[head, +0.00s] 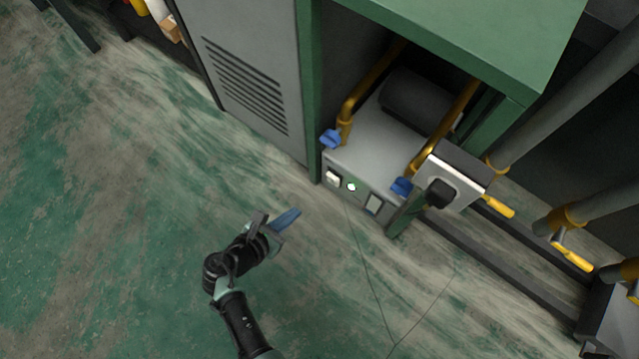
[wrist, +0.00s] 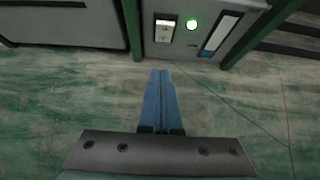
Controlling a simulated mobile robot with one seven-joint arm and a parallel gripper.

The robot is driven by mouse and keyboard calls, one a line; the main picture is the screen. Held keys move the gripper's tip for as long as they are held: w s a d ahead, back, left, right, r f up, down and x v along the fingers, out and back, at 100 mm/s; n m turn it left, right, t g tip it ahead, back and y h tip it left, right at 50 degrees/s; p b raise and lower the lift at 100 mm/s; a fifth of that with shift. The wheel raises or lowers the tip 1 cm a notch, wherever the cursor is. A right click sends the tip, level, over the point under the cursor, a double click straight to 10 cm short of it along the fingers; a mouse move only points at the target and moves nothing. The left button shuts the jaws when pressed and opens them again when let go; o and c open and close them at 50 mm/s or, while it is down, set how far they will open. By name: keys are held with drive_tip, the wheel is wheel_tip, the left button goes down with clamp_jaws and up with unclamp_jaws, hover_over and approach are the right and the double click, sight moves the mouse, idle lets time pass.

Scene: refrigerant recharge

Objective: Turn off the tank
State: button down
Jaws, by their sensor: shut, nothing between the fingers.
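A light grey unit (head: 372,150) sits in the green frame, with a dark cylinder, seemingly the tank (head: 412,97), on top. Its front panel carries a white switch (head: 333,178), a lit green round light (head: 351,187) and a pale rectangular piece (head: 374,204). In the wrist view the white switch (wrist: 164,31), the glowing green light (wrist: 192,25) and the blue-white piece (wrist: 219,33) are at the top. My gripper (head: 297,212) is empty, its blue fingers together, in front of the panel and apart from it. The fingers (wrist: 160,73) point toward the switch.
Yellow pipes with blue handles (head: 331,139) (head: 402,186) rise beside the cylinder. A box with a black knob (head: 440,192) stands right of the panel. A louvred grey cabinet (head: 245,75) is to the left. Thin lines cross the floor (head: 330,270), which is otherwise clear around my arm.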

sight(329, 177)
drive_tip(key=shift+w+d+r+b+x, duration=0.25)
drive_tip(key=shift+r+b+x, duration=0.15)
drive_tip(key=shift+b+x, duration=1.5)
drive_tip(key=shift+w+d+r+b+x, duration=0.15)
drive_tip(key=shift+r+b+x, duration=0.25)
drive_tip(key=shift+b+x, duration=1.45)
drive_tip(key=shift+w+d+r+b+x, duration=0.25)
drive_tip(key=shift+b+x, duration=0.75)
drive_tip(key=shift+x, duration=1.7)
drive_tip(key=shift+a+r, duration=0.1)
drive_tip(key=shift+r, duration=0.05)
drive_tip(key=r+p, duration=0.1)
drive_tip(key=p, duration=0.2)
drive_tip(key=shift+w+g, duration=0.3)
drive_tip(key=shift+f, duration=0.4)
drive_tip(key=shift+r+p, duration=0.85)
